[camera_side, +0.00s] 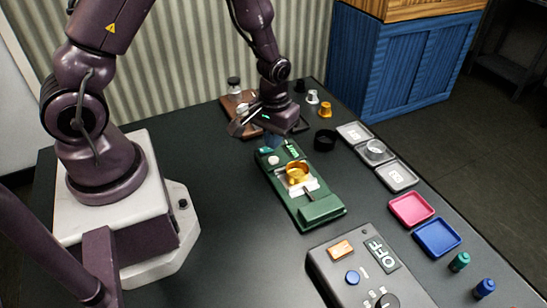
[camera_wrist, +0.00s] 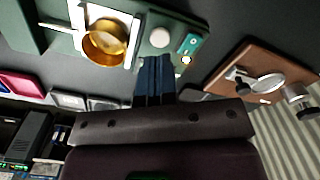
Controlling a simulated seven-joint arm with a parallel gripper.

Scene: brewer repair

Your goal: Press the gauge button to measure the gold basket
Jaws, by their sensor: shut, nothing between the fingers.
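The green gauge (camera_side: 318,208) lies on the dark table in the middle of the side view. The gold basket (camera_side: 297,173) sits in it; the wrist view also shows this basket (camera_wrist: 106,42), at upper left. A round white button-like disc (camera_wrist: 160,37) is on the gauge's body beside a small teal panel (camera_wrist: 188,45) with a lit yellow spot. My gripper (camera_wrist: 154,58) is shut and empty, its blue fingers over the gauge's end near the disc and panel. In the side view my gripper (camera_side: 272,141) is above the gauge's far end; contact cannot be told.
A wooden board (camera_wrist: 240,68) with metal parts lies near the gauge's far end. Grey trays (camera_side: 397,176), a pink tray (camera_side: 411,209) and a blue tray (camera_side: 437,238) line the right edge. A grey control box (camera_side: 330,262) stands in front.

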